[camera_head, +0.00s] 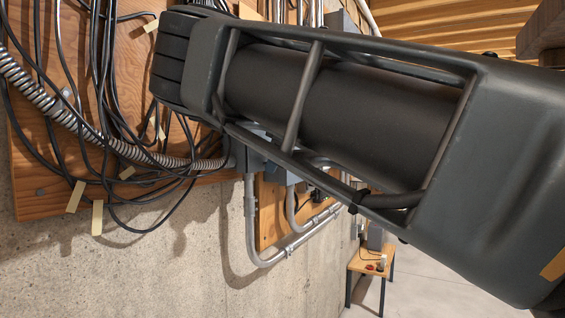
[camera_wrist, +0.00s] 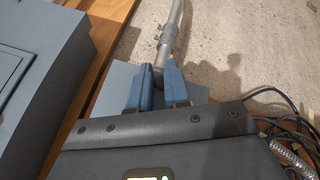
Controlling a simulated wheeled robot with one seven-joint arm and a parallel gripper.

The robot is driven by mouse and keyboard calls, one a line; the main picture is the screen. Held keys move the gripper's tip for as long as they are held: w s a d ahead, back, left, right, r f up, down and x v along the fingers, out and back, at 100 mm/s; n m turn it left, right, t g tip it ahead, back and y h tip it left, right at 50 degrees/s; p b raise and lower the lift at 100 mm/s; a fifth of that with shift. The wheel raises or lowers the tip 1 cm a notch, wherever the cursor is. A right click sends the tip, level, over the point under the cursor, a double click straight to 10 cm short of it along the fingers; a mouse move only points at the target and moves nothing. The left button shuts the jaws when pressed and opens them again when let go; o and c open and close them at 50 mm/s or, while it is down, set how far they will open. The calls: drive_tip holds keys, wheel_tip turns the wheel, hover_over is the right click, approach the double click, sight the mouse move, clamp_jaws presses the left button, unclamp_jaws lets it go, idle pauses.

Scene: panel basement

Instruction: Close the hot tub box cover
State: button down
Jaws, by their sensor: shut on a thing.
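My gripper (camera_wrist: 159,72) shows in the wrist view with its two blue fingers close together, a narrow dark part between their tips. The fingers lie over a small blue-grey box (camera_wrist: 117,84), which I take to be the hot tub box; its cover seems to be what they hold, but the held edge is hidden. In the head view a grey box (camera_head: 252,157) shows on the wall below my arm, partly covered by it. My gripper cannot be made out there. How far the cover stands open cannot be seen.
A larger blue-grey panel box (camera_wrist: 38,75) stands at the left in the wrist view. Metal conduit (camera_head: 251,220) runs down from the small box. Black cables (camera_head: 105,110) hang on the wooden board at left. A small table (camera_head: 371,263) stands on the floor beyond.

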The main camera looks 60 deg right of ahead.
drive_tip(key=shift+w+a+f, duration=0.3)
drive_tip(key=shift+a+f, duration=0.2)
drive_tip(key=shift+f, duration=0.05)
drive_tip(key=c, duration=1.1)
unclamp_jaws()
drive_tip(key=shift+a+r, duration=0.1)
drive_tip(key=shift+r, duration=0.05)
drive_tip(key=shift+r, duration=0.15)
drive_tip(key=d+v, duration=0.1)
drive_tip(key=v, duration=0.7)
drive_tip(key=shift+a+b, duration=0.25)
drive_tip(key=shift+b, duration=0.15)
drive_tip(key=shift+s, duration=0.1)
